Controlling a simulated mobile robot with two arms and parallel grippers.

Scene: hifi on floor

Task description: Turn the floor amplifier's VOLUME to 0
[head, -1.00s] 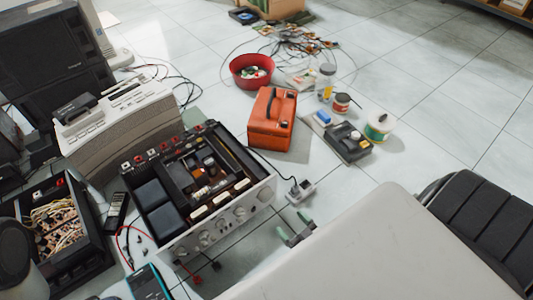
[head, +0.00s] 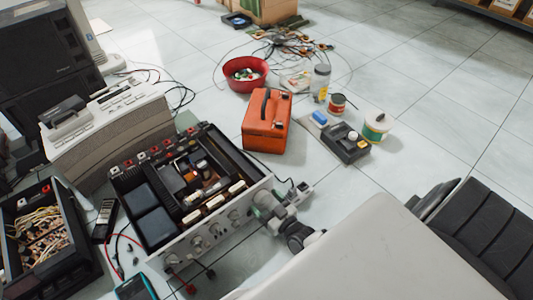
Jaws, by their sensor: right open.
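The floor amplifier (head: 165,252) stands open-topped on the tiles at centre left, its silver front panel facing the lower right. Several round knobs (head: 214,230) run along that panel. My right gripper (head: 263,203) is open at the panel's right end, its fingers pointing at the panel. The gripper covers the knob at that end, and I cannot tell whether the fingers touch it or are around it. The knob's markings are too small to read. My left gripper is not in view.
An orange case (head: 266,125) stands behind the amplifier, with a red bowl (head: 245,74) beyond. A beige unit (head: 110,140) and an open box of wires (head: 42,235) stand left. Red and black leads lie before the panel. Floor at upper right is clear.

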